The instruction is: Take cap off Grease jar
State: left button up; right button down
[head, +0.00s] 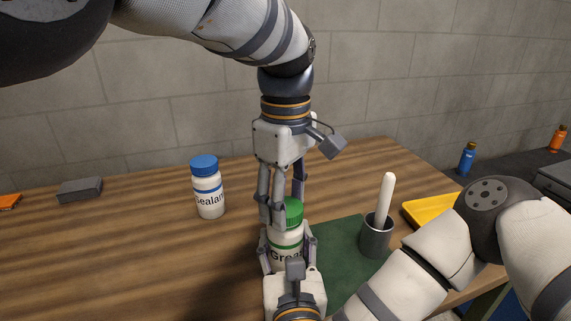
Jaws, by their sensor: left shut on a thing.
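The Grease jar (286,252) is a white jar with green bands and a green cap (293,212). It stands upright near the front of the table. My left gripper (280,216) comes down from above and is shut on the cap, with its fingers hiding part of it. The cap is on the jar's top. My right gripper (287,256) reaches in from the front, low down, with a finger at each side of the jar's body. Its fingers are close to the jar, but I cannot tell whether they press on it. They hide the jar's lower part.
A Sealant bottle (208,190) with a blue cap stands to the left. A yellow tray (428,208) is further right. The table's left side is mostly clear.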

pick_arm(q)
jog(key=shift+r, duration=0.15)
jog(key=shift+r, duration=0.95)
jog(key=shift+r, duration=0.1)
notch_tip(320, 180, up, 4)
jog(key=shift+f, duration=0.1)
pick_arm(e)
jog(key=c, duration=0.7)
grip_release()
jog(key=shift+s, duration=0.1)
